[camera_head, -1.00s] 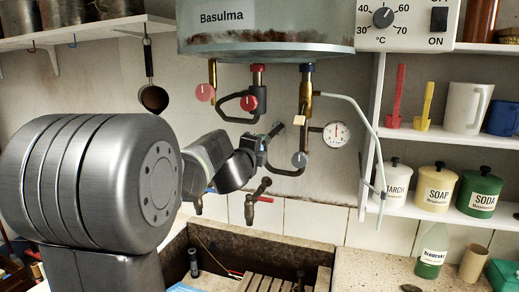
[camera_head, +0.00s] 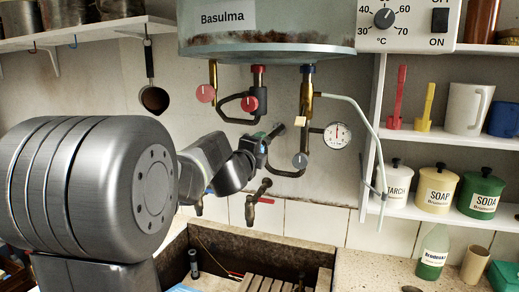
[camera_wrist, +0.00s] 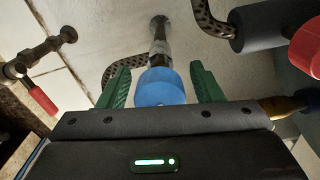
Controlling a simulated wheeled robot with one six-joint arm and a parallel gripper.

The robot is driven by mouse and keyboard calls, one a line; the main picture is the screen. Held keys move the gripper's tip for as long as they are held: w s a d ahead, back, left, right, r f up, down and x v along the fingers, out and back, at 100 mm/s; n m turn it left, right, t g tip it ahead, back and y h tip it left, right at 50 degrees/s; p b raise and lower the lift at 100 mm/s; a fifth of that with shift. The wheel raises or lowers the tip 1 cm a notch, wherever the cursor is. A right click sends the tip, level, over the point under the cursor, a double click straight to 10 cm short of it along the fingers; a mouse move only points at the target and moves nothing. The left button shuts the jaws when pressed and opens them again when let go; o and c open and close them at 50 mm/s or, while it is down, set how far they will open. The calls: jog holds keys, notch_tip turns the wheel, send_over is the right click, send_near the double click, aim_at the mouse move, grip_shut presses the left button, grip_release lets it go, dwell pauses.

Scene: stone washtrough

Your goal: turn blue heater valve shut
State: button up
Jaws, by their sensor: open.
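A round blue valve knob (camera_wrist: 160,87) shows in the wrist view, at the end of a metal stem that runs to the pale wall. My gripper (camera_wrist: 162,76) has green fingers, open, one on each side of the knob. A gap shows beside each finger, so the knob is not clamped. In the head view my gripper (camera_head: 268,139) is under the heater tank (camera_head: 268,40), left of the brass pipe. I cannot make out the blue knob there; my wrist and gripper seem to hide it.
A red-handled tap (camera_head: 256,201) is just below. Shelves with jars stand at right.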

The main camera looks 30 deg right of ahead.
jog(key=v, duration=1.2)
jog(key=shift+s+a, duration=0.2)
jog(key=shift+a, duration=0.15)
jog(key=shift+r, duration=0.1)
jog(key=x, duration=1.3)
jog(key=shift+w+d, duration=0.15)
jog(key=shift+d, duration=0.15)
jog(key=shift+a, duration=0.1)
